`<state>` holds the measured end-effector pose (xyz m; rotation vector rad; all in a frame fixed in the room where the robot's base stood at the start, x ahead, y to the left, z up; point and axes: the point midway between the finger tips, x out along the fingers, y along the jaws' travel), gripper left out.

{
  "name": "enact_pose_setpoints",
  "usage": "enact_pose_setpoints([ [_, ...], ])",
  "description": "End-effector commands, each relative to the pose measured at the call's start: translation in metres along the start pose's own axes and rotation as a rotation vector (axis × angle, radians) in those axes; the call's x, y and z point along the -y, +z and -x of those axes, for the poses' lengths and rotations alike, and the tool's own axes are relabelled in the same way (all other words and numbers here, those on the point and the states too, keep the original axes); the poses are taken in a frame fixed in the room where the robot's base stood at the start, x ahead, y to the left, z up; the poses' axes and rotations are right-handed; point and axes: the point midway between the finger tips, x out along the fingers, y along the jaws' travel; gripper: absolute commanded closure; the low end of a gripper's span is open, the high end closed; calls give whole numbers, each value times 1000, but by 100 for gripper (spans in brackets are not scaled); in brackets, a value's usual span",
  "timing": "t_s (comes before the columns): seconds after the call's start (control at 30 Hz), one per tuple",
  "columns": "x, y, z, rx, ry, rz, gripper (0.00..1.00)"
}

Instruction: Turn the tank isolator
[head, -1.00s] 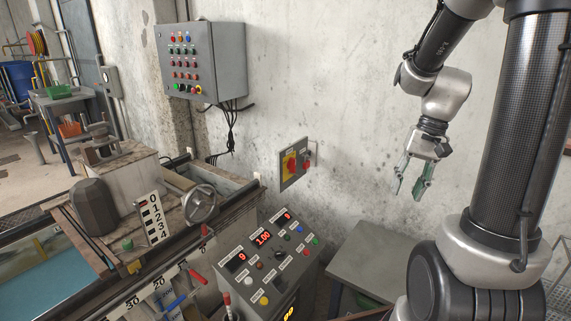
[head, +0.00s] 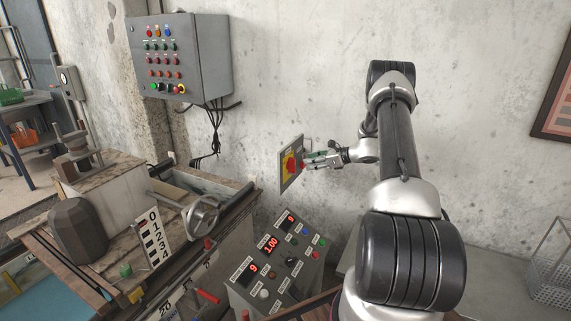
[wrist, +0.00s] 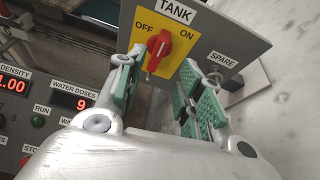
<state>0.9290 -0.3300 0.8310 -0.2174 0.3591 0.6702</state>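The tank isolator is a red rotary knob (wrist: 158,46) on a yellow plate (wrist: 178,42), labelled TANK, with OFF at its left and ON at its right. Its handle lies roughly along the plate's upright axis, between the two labels. In the head view the red knob (head: 290,165) shows on the grey wall panel, just left of my fingertips. My gripper (head: 309,160) points left at the panel. In the wrist view my gripper (wrist: 160,70) is open, with green-padded fingers either side of the knob's line. The knob appears beyond the fingertips; contact cannot be told.
A SPARE switch (wrist: 213,77) sits right of the isolator, partly behind my right finger. The control console (head: 275,265) stands below. A grey button cabinet (head: 180,55) hangs at upper left, with cables beneath.

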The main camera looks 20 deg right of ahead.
Motion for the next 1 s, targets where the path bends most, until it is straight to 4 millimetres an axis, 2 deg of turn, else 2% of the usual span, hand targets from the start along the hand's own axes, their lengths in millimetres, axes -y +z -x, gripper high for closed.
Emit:
enact_pose_setpoints([
  [0.17,-2,2,-7,12,-1,-90,63],
  [0.6,-2,3,-72,10,1,-90,63],
  [0.97,-2,2,-79,9,0,-89,63],
  [1.0,-2,3,-79,9,0,-89,69],
])
